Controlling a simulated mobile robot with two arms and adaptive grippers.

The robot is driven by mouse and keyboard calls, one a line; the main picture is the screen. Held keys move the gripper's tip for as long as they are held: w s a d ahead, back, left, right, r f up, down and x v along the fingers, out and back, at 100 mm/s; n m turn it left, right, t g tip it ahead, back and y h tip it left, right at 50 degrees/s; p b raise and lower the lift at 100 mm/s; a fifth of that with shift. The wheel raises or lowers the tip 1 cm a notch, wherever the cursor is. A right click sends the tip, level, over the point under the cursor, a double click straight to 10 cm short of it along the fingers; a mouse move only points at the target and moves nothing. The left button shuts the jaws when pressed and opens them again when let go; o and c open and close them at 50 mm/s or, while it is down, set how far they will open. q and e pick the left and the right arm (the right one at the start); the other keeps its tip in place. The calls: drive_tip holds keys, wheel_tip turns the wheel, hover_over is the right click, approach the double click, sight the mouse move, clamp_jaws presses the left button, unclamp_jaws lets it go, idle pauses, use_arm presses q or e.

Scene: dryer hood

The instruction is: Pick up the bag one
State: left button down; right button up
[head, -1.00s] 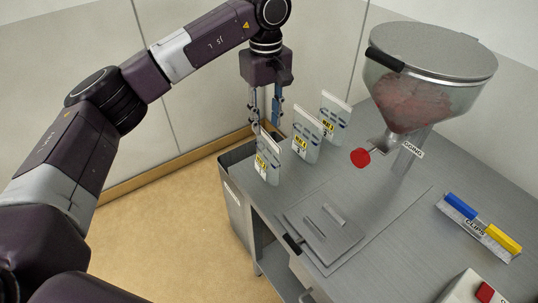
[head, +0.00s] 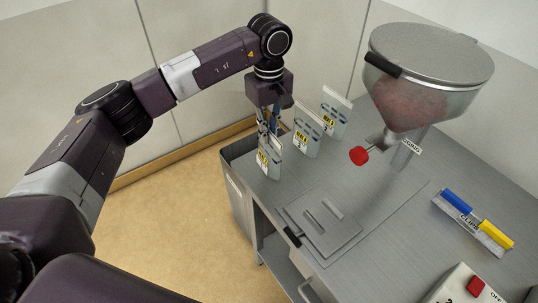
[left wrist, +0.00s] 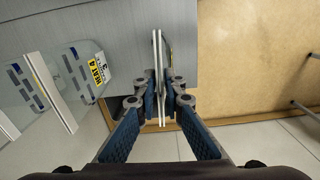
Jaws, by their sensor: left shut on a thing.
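Three upright clear bags with white top strips and yellow labels stand in a row on the steel table. The nearest, leftmost bag (head: 268,162) is at the table's left end. My left gripper (head: 266,133) is at its upper part. In the left wrist view my left gripper (left wrist: 160,104) is shut on this bag (left wrist: 156,52), seen edge-on between the blue-padded fingers. The middle bag (head: 308,140) and the far bag (head: 335,115) stand apart from the gripper. My right gripper does not show.
A hopper (head: 408,95) with reddish contents and a red knob (head: 359,155) stands behind right. A flat hatch (head: 322,228) is in the table (head: 385,222). A clips holder (head: 472,222) and a switch box (head: 465,290) are at right. Walls rise behind my left arm.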

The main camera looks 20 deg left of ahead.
use_arm(q)
drive_tip(key=shift+r, duration=0.1)
drive_tip(key=shift+r, duration=0.35)
wheel_tip(320, 180, up, 9)
drive_tip(key=b, duration=0.3)
drive_tip(key=shift+w+r, duration=0.1)
drive_tip(key=shift+r, duration=0.05)
wheel_tip(320, 180, up, 10)
idle(0.5)
